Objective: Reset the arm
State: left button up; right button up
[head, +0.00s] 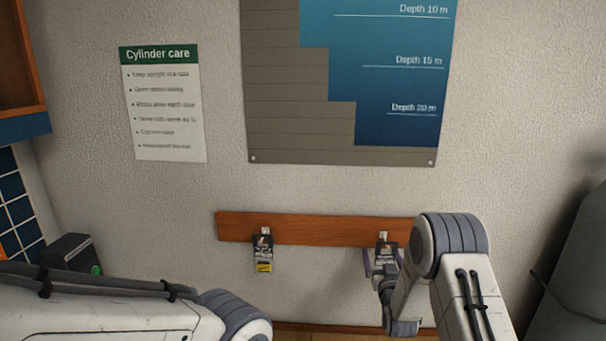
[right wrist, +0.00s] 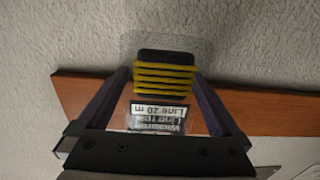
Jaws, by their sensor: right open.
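My right arm reaches to the wooden wall rail. In the head view my right gripper (head: 381,265) is at the rail's right-hand hanging item, largely covering it. In the right wrist view the gripper (right wrist: 160,76) is open, with one finger on each side of a black item wound with yellow line (right wrist: 164,77). A white and dark label (right wrist: 157,118) reading partly "Line 20 m" appears upside down there. I cannot tell whether the fingers touch the item. My left arm shows at the lower left, but its gripper is outside the frame.
The wooden rail (head: 330,229) also carries a similar black and yellow hanging item (head: 263,252) on its left. A depth chart (head: 290,130) and a "Cylinder care" sheet (head: 165,105) are on the wall. A dark box (head: 70,254) stands left; a grey cylinder (head: 575,270) stands right.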

jog(key=s+b, duration=0.5)
jog(key=s, duration=0.6)
jog(key=w+p, duration=0.4)
jog(key=w, duration=0.6)
jog(key=shift+w+r+p, duration=0.1)
jog(key=shift+w+p, duration=0.05)
jog(key=shift+p, duration=0.2)
jog(key=shift+w+p, duration=0.4)
jog(key=shift+w, duration=0.25)
jog(key=shift+s+r+p, duration=0.25)
jog(key=shift+s+p, duration=0.1)
jog(key=shift+p, duration=0.35)
jog(key=shift+s+r+p, duration=0.15)
jog(key=shift+s+p, duration=0.25)
jog(key=shift+s, duration=0.2)
jog(key=s+b, duration=0.2)
jog(key=s, duration=0.6)
jog(key=s+a+f+y+b, duration=0.1)
jog(key=s+a+f+b, duration=0.3)
jog(key=s+f+b, duration=0.2)
notch_tip(320, 180, down, 2)
jog(key=shift+s+f+n+b, duration=0.2)
jog(key=shift+s+n+b, duration=0.2)
jog(key=shift+b, duration=0.55)
